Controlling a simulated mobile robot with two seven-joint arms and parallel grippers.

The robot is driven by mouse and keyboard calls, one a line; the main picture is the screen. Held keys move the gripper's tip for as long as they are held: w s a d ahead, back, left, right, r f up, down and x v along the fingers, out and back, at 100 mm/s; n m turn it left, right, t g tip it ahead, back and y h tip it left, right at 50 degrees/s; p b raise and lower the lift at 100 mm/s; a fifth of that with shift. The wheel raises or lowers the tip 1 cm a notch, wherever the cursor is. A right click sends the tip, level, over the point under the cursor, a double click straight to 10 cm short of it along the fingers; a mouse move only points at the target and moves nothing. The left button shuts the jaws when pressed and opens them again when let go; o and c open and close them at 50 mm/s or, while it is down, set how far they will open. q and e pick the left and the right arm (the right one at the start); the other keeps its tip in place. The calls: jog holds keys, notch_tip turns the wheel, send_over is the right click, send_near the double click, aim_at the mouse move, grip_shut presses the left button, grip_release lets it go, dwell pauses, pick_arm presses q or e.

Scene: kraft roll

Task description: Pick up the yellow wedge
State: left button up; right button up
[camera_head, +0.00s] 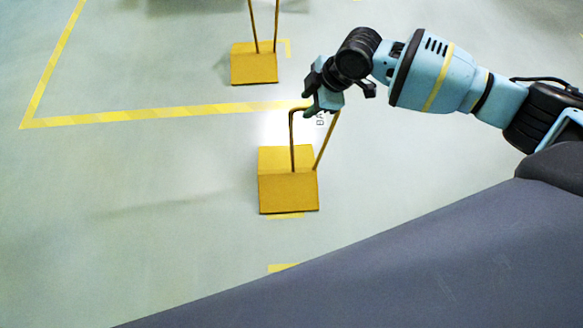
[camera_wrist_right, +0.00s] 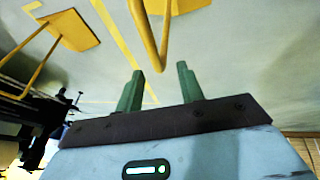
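A yellow wedge (camera_head: 288,190) with a tall bent rod handle stands on the floor near the middle of the head view. My right gripper (camera_head: 316,98) is at the top of this handle. In the right wrist view its two green fingers (camera_wrist_right: 160,82) are apart, and the looped end of the handle (camera_wrist_right: 158,62) lies at or just beyond the gap between the fingertips. Contact cannot be told. The wedge's body (camera_wrist_right: 178,4) is mostly cut off at the top edge there. My left gripper is not in view.
A second yellow wedge (camera_head: 254,66) with a similar handle stands farther back; its handle top is cut off. Yellow tape lines (camera_head: 160,115) mark the pale floor. The floor left of the near wedge is clear. A dark grey surface fills the lower right.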

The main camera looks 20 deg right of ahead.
aim_at(303, 107)
jog(key=shift+w+b+x, duration=0.2)
jog(key=shift+b+x, duration=1.3)
jog(key=shift+x, duration=1.05)
jog(key=shift+d+r, duration=0.1)
grip_shut()
